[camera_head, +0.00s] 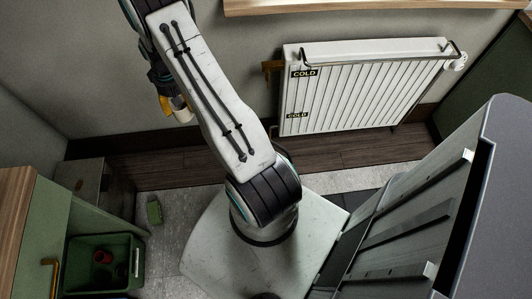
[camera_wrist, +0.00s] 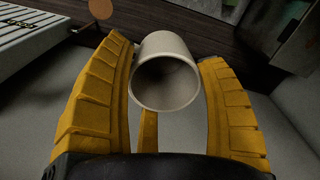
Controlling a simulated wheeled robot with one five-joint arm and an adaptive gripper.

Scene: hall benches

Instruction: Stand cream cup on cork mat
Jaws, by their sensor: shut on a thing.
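The cream cup (camera_wrist: 165,82) is between the two yellow fingers of my gripper (camera_wrist: 164,50) in the wrist view, with its open mouth turned toward the camera. The gripper is shut on it, and the cup is held in the air. In the head view my gripper (camera_head: 165,104) shows only partly behind my arm, with a bit of the cream cup (camera_head: 181,112) below it. A round tan disc (camera_wrist: 101,8) lies at the top edge of the wrist view. It may be the cork mat, but I cannot tell for sure. I see no mat in the head view.
A white radiator (camera_head: 365,88) with "COLD" labels hangs on the far wall. A green bin (camera_head: 139,270) with a reddish item (camera_head: 103,257) inside stands at lower left, beside a wood-topped cabinet (camera_head: 15,210). A small green object (camera_head: 154,211) is on the grey floor.

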